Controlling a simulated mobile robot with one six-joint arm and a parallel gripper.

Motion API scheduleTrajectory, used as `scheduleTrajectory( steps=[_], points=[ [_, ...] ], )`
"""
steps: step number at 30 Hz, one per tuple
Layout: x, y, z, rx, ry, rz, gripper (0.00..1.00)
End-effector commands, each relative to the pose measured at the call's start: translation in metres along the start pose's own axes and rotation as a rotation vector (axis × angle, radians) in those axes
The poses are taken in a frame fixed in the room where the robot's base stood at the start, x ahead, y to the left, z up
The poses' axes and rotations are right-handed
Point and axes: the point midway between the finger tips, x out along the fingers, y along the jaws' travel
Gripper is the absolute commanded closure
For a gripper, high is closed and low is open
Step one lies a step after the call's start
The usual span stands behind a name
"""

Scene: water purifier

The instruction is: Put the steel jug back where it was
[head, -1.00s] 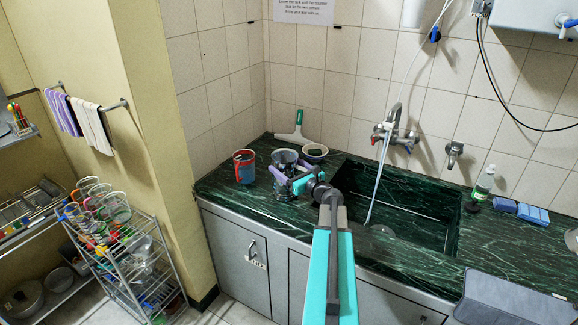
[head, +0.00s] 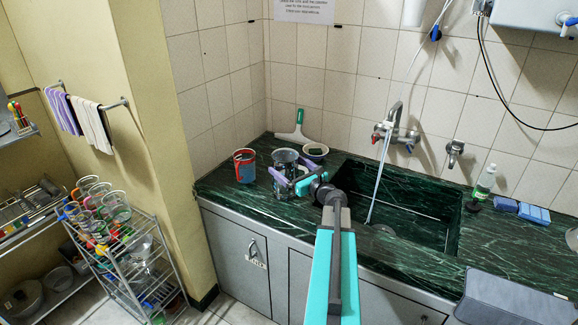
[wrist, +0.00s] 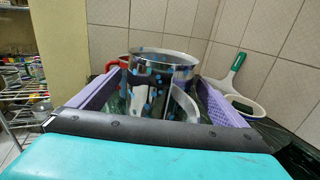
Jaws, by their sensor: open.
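The steel jug (head: 285,160) stands upright on the green marble counter, left of the sink. In the wrist view the shiny jug (wrist: 161,80), with blue spots and a handle facing me, sits between the purple fingers. My gripper (head: 290,177) is open at the near side of the jug. One finger lies on each side, and a gap shows between the right finger and the jug in the wrist view.
A red and blue mug (head: 244,167) stands just left of the jug. A pale bowl (head: 315,150) and a green-handled squeegee (head: 294,131) are behind it near the wall. The sink (head: 400,205) is to the right. A dish rack (head: 135,260) stands left of the counter.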

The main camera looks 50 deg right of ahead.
Motion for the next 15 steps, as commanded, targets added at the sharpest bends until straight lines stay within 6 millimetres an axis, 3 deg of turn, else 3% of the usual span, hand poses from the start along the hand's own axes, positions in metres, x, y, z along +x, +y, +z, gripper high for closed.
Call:
scheduleTrajectory(
  steps=[15],
  points=[
    [-0.069,0.001,-0.002,-0.001,-0.001,-0.001,0.03]
  ],
)
